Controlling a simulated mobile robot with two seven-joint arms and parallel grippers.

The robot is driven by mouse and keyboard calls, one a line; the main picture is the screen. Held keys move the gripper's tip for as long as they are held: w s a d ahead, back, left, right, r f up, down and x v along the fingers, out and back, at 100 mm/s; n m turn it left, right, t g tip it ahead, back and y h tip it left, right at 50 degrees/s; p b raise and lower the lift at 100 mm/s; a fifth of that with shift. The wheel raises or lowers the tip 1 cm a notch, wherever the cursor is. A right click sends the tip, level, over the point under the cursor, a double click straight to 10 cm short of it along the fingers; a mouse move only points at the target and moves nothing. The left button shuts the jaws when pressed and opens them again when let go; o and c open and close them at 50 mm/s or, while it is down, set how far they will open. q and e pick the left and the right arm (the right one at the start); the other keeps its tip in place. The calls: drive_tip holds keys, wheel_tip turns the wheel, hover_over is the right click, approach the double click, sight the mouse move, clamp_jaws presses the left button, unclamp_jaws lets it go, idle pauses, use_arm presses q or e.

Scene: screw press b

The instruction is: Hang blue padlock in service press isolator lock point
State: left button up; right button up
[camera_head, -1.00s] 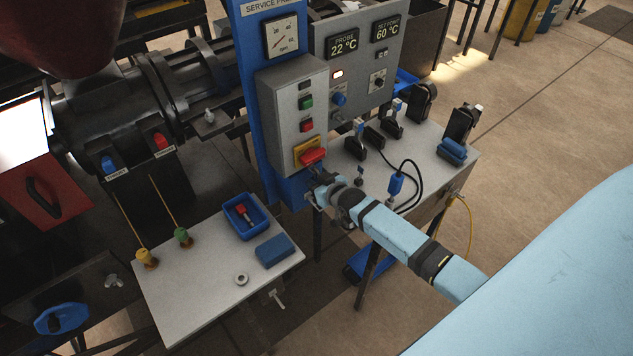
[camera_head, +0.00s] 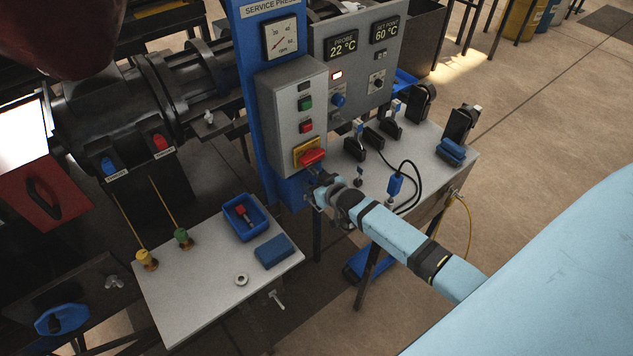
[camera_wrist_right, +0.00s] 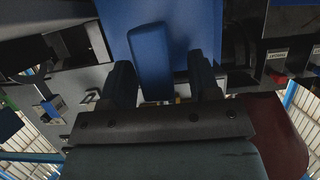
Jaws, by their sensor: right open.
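The isolator, a red handle (camera_head: 312,157) on a yellow plate (camera_head: 299,151), sits low on the grey control box of the service press. My right gripper (camera_head: 313,187) is just below it, in front of the blue column (camera_head: 255,90). In the right wrist view its two dark fingers (camera_wrist_right: 163,85) stand apart. A blue, block-like piece (camera_wrist_right: 150,55), which looks like the blue padlock, shows between and beyond them. I cannot tell whether it touches a finger or hangs in the lock point, which is hidden. My left gripper is not in view.
A lower table (camera_head: 205,305) carries a blue tray (camera_head: 258,228) with a red item, a blue block (camera_head: 274,251) and a metal ring (camera_head: 241,279). A side bench (camera_head: 425,165) behind my right arm holds several black fixtures and a looped cable.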

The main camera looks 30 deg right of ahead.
drive_tip(key=shift+s, duration=0.1)
drive_tip(key=shift+s, duration=0.35)
drive_tip(key=b+v, duration=0.1)
drive_tip(key=v, duration=1.2)
drive_tip(key=shift+r, duration=0.15)
drive_tip(key=s+a+f+n+g+y, duration=0.1)
drive_tip(key=s+a+f, duration=0.1)
drive_tip(key=s+a, duration=0.6)
drive_tip(key=s+a+f+n+g+y, duration=0.1)
drive_tip(key=s+a+f, duration=0.2)
drive_tip(key=s+a, duration=0.5)
drive_tip(key=shift+s+a+f, duration=0.25)
drive_tip(key=shift+s+a, duration=0.1)
drive_tip(key=shift+a, duration=0.35)
